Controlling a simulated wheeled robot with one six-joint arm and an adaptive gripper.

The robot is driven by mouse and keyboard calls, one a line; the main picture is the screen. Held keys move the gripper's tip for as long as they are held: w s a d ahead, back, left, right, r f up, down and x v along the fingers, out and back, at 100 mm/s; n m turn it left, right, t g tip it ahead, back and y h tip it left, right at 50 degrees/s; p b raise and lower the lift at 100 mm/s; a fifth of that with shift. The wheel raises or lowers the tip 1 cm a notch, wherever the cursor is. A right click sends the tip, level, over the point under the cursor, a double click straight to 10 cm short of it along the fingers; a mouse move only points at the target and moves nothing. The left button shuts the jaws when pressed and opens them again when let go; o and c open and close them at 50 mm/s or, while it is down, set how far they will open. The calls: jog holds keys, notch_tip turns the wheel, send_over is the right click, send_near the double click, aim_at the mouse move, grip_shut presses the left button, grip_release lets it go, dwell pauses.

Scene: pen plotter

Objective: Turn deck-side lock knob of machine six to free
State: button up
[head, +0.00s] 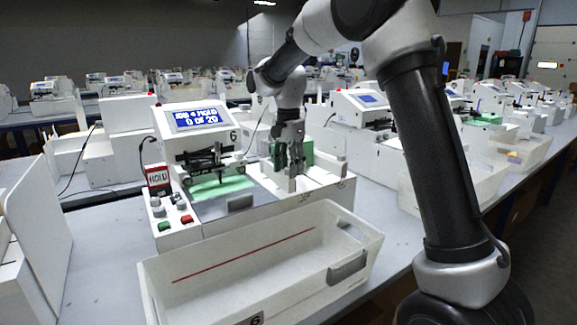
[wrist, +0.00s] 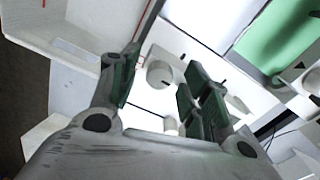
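Machine six (head: 190,140) is white, with a lit blue screen reading "0 of 20" and a "6" beside it. My gripper (head: 290,165) hangs over the right part of its deck, pointing down. In the wrist view, my gripper (wrist: 158,88) is open, with dark green pads on its fingers. A round white knob (wrist: 159,73) with a small dark mark shows between the fingers, apparently the deck-side lock knob. I cannot tell whether the pads touch it or which setting it shows. In the head view, the gripper hides the knob.
A white open tray (head: 262,262) with a red line stands in front of the machine. Red and green buttons and small knobs sit on the control panel (head: 172,215) at the deck's left. More machines line the tables.

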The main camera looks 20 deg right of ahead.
jog(key=c, duration=0.9)
jog(key=shift+n, duration=0.4)
jog(key=n, duration=0.3)
jog(key=shift+n, duration=0.4)
jog(key=n, duration=0.4)
jog(key=shift+n, duration=0.3)
jog(key=n, duration=0.8)
jog(key=shift+d+n, duration=0.1)
jog(key=shift+n, duration=0.2)
